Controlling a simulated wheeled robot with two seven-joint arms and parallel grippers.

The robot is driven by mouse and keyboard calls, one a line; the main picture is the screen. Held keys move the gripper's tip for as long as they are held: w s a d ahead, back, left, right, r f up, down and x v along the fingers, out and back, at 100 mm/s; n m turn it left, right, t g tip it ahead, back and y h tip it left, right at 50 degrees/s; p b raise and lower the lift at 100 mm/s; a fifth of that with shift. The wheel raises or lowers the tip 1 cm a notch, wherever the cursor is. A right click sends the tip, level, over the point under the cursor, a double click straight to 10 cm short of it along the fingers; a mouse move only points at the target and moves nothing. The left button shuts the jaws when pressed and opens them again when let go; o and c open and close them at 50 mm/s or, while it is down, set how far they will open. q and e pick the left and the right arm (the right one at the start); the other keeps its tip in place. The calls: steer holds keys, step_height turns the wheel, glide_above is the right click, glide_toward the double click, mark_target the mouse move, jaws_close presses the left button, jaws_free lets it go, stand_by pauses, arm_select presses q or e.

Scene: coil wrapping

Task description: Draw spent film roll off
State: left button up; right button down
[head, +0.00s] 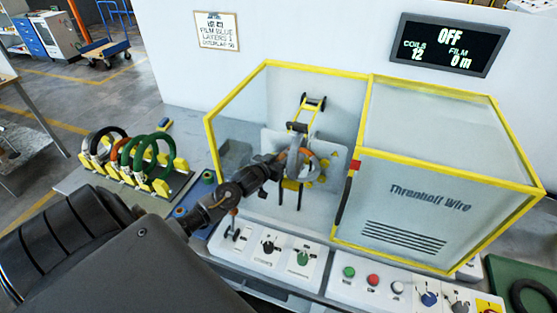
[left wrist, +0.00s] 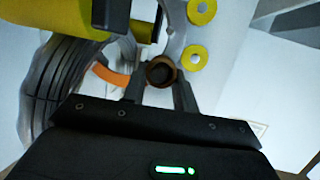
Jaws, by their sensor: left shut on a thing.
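My left gripper (head: 284,166) reaches into the open front of the yellow-framed wrapping machine (head: 237,93). In the left wrist view, the fingers of my left gripper (left wrist: 160,88) are shut on a small brown hollow roll (left wrist: 161,72), which looks like the bare core of the spent film roll. Its open end faces the camera. A grey ring (left wrist: 172,32) with yellow rollers (left wrist: 202,11) is close beside the roll. I cannot tell whether the roll still touches its holder. In the head view the gripper's arm hides the roll. My right gripper is not in view.
A rack (head: 100,190) holding several coils stands left of the machine. A control panel (head: 285,255) with knobs runs along the front. The clear cover (head: 440,205) closes the machine's right half. The display (head: 448,45) reads OFF, coils 12, film 0 m.

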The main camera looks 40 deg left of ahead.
arm_select(q)
steer(key=shift+s+d+p, duration=0.2)
steer(key=shift+s+p, duration=0.2)
steer(key=shift+s+d+p, duration=0.25)
steer(key=shift+s+p, duration=0.2)
steer(key=shift+s, duration=0.25)
steer(key=shift+s+d+p, duration=0.25)
steer(key=shift+s+p, duration=0.15)
steer(key=shift+s, duration=0.3)
jaws_close()
steer(key=shift+s+d+p, duration=0.25)
steer(key=shift+s+p, duration=0.2)
steer(key=shift+s, duration=0.35)
steer(key=shift+s+d+p, duration=0.25)
steer(key=shift+s+p, duration=0.2)
steer(key=shift+s, duration=0.35)
steer(key=shift+r, duration=0.1)
